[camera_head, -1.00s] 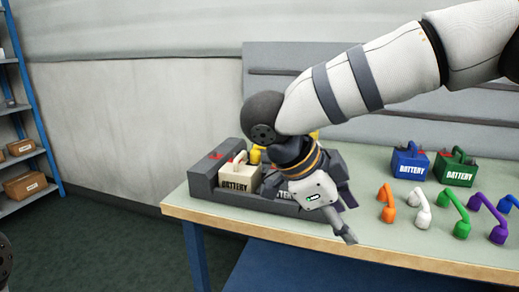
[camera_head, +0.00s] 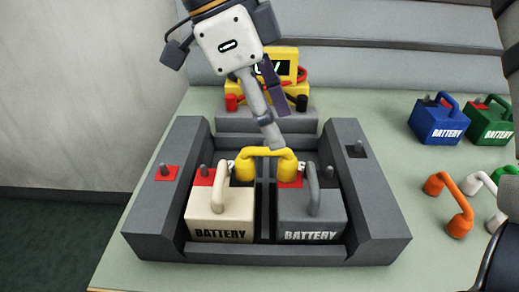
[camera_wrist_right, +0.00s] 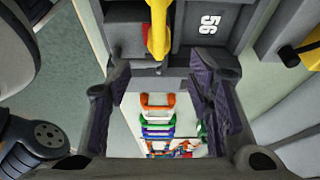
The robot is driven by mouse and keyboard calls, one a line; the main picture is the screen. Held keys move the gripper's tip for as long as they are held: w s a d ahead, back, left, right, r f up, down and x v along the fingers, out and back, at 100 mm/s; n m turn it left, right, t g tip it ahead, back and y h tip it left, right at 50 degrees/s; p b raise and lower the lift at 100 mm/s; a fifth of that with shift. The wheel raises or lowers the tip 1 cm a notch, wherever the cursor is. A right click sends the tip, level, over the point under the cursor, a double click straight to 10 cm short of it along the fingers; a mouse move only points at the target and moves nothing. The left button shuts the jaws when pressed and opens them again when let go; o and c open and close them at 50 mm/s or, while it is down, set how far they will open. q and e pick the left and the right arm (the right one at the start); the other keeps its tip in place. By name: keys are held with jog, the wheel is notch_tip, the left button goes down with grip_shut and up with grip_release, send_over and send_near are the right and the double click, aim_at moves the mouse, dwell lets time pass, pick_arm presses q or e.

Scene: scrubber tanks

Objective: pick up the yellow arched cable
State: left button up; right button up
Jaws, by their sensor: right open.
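The yellow arched cable (camera_head: 267,153) spans from the cream battery (camera_head: 222,212) to the grey battery (camera_head: 310,212) in the head view. Its ends sit by the batteries' upper inner terminals. My right gripper (camera_head: 270,125) reaches down from above, with a fingertip overlapping the top of the arch in the picture. Whether it touches the cable, I cannot tell. In the right wrist view the two purple-padded fingers are apart with nothing held, and part of the yellow cable (camera_wrist_right: 158,32) shows just beyond them at the top. My left gripper is out of view.
Both batteries sit in a dark grey tray (camera_head: 380,225) with raised side walls. A yellow meter (camera_head: 282,68) stands behind it. Blue (camera_head: 438,122) and green (camera_head: 490,122) batteries stand at right, with an orange cable (camera_head: 452,205) and other cables in front.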

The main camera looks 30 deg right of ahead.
aim_at(287, 156)
jog(key=x, duration=0.7)
jog(key=shift+s+f, duration=0.15)
jog(key=shift+f, duration=0.2)
grip_shut()
